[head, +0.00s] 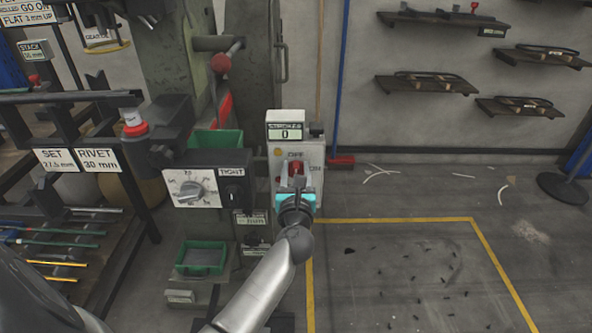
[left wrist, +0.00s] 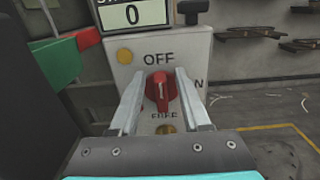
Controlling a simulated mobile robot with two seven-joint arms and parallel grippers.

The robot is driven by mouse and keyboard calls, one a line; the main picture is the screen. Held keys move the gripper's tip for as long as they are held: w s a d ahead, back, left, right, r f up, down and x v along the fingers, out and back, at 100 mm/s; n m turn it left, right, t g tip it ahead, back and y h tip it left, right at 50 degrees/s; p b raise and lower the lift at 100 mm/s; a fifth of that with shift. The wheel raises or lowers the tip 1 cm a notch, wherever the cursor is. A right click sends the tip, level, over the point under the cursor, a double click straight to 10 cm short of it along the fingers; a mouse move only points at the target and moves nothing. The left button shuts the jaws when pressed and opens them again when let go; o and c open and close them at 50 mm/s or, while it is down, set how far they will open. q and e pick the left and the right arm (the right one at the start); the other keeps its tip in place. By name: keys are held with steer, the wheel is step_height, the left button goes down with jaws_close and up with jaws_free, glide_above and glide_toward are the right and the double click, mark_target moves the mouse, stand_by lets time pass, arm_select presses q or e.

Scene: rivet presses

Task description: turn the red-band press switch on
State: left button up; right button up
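The red rotary switch (left wrist: 162,90) sits on a pale switch box (left wrist: 118,80) marked OFF at the top, with a partly hidden label ending in N at right and FREE below. Its white pointer line stands upright toward OFF. In the head view the switch (head: 296,168) shows just above my left gripper (head: 297,190). In the left wrist view my left gripper (left wrist: 162,105) has its two fingers apart, one on each side of the red knob. I cannot tell whether they touch it. My right gripper is in neither view.
A counter (head: 285,132) reading 0 tops the switch box. A red-banded part (head: 134,124) is at the left.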

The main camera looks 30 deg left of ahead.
arm_select(q)
jaws_close()
stand_by(0.5)
steer(key=shift+d+m+p, duration=0.15)
steer(key=shift+m+p, duration=0.4)
steer(key=shift+m, duration=0.15)
steer(key=shift+w+d+f+m+p, duration=0.35)
steer(key=shift+m+p, duration=0.65)
steer(key=shift+m, duration=1.75)
steer(key=shift+w+d+f+m+p, duration=0.1)
steer(key=shift+d+f+m+p, duration=0.65)
steer(key=shift+m, duration=2.05)
steer(key=shift+w+a+f+m+p, duration=0.2)
steer(key=shift+m+p, duration=1.1)
steer(key=shift+m, duration=1.45)
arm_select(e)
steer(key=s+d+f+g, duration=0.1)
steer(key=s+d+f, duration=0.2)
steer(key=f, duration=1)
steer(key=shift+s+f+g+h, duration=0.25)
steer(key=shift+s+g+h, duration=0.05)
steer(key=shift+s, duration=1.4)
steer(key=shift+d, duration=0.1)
